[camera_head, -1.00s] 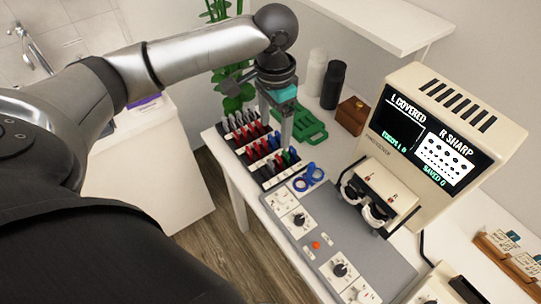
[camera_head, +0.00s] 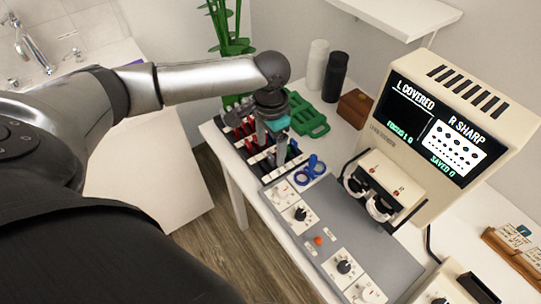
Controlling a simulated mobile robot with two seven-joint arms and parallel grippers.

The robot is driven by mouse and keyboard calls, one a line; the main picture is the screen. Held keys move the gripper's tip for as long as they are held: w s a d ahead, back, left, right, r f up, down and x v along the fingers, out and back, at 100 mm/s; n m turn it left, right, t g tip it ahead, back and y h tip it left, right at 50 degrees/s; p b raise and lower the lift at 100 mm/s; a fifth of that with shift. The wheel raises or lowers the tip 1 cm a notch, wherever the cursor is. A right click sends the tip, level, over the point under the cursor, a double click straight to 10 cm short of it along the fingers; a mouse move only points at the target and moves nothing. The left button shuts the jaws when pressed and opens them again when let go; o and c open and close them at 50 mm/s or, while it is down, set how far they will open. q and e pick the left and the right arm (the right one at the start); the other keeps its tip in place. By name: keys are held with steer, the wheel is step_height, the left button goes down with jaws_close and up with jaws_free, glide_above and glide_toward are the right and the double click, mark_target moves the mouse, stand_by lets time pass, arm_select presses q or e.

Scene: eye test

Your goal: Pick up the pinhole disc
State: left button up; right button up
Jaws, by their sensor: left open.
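The rack (camera_head: 262,176) at the table's left end holds rows of small handled discs with black, red, white and other handles. I cannot tell which of them is the pinhole disc. My left gripper (camera_head: 272,150) points down over the right part of the rack, with its fingers apart. Its fingertips are low among the handles and hide several of them. I cannot see anything held between the fingers. My right gripper is not in view.
Blue rings (camera_head: 309,168) lie just right of the rack, and a green tray (camera_head: 308,116) lies behind it. A grey control panel (camera_head: 340,232) and a cream viewer with a screen (camera_head: 448,130) stand to the right. A brown box (camera_head: 355,108) and a black bottle (camera_head: 334,77) stand at the back.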

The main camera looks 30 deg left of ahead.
mark_target(270, 155)
arm_select(q)
steer(key=shift+f+b, duration=0.3)
steer(key=shift+f, duration=1.3)
steer(key=shift+c, duration=0.3)
jaws_close()
